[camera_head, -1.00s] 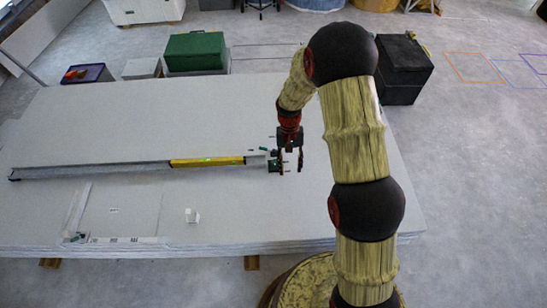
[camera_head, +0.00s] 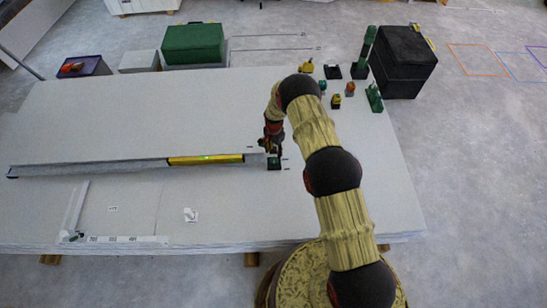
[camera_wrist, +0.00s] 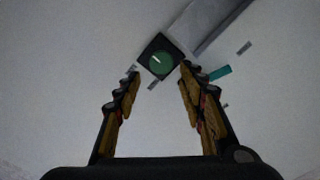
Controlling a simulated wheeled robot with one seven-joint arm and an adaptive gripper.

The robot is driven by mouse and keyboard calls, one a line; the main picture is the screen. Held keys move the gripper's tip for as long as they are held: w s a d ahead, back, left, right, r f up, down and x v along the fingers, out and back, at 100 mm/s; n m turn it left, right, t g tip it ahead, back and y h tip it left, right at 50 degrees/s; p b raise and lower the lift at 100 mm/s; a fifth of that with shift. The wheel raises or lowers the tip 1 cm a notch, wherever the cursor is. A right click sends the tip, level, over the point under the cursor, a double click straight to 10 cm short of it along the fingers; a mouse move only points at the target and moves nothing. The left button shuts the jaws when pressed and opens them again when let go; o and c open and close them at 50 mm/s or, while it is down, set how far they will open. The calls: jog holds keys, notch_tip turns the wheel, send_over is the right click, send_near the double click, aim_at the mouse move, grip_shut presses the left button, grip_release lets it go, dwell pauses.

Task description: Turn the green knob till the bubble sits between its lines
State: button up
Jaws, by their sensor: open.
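The green knob (camera_head: 274,163) is on a small dark block at the right end of the long grey rail (camera_head: 95,169). In the wrist view the knob (camera_wrist: 161,61) is a green disc with a white pointer line on a black square. My gripper (camera_head: 271,144) is just above and behind the knob in the head view. In the wrist view its two fingers (camera_wrist: 160,72) are spread, with the knob between and just beyond the tips; I cannot tell whether they touch it. A yellow level (camera_head: 205,160) lies on the rail. Its green vial shows, but bubble and lines are too small to read.
The rail lies on a large pale panel stack (camera_head: 180,110). Several small tools, including a yellow one (camera_head: 306,67) and a green one (camera_head: 374,98), stand at the back right. A black box (camera_head: 404,60) is beyond them.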

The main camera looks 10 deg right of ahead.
aim_at(274, 160)
jog(key=shift+w+f, duration=0.1)
jog(key=shift+f, duration=0.2)
notch_tip(274, 160, down, 7)
jog(key=b, duration=0.3)
jog(key=shift+c, duration=0.9)
jog(key=c, duration=0.7)
jog(key=n+b, duration=0.1)
jog(key=n, duration=0.2)
jog(key=shift+n+b, duration=0.8)
jog(key=shift+n, duration=1.3)
